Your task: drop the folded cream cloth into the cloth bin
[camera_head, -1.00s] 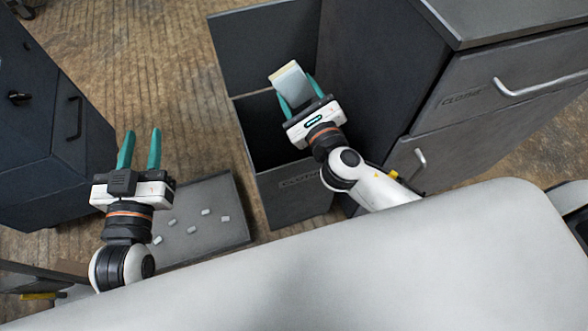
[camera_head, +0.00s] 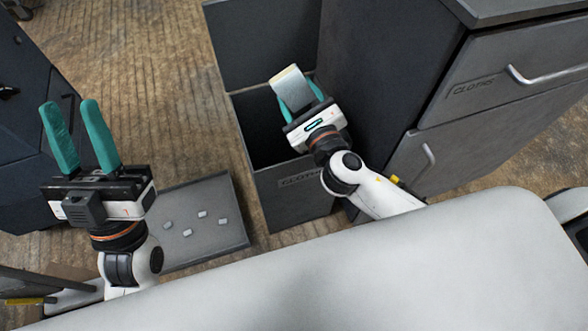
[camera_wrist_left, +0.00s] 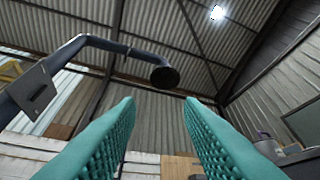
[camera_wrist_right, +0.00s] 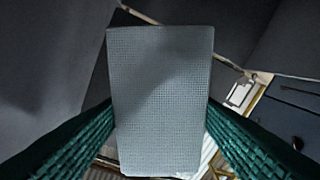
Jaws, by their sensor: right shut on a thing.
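The folded cream cloth (camera_head: 289,86) is held between the teal fingers of my right gripper (camera_head: 301,98), above the opening of the cloth bin (camera_head: 285,207). The bin is a dark grey open box with a raised lid behind it and "CLOTHS" lettering on its front. In the right wrist view the cloth (camera_wrist_right: 160,95) fills the middle, pinched between both fingers. My left gripper (camera_head: 80,122) is raised at the left, open and empty; its fingers stand apart in the left wrist view (camera_wrist_left: 157,115).
A grey cabinet (camera_head: 385,90) with drawers stands directly right of the bin. A low grey tray (camera_head: 215,240) with several small pale pieces lies on the floor left of the bin. A dark cabinet (camera_head: 30,130) stands at the far left. A pale surface (camera_head: 380,270) fills the front.

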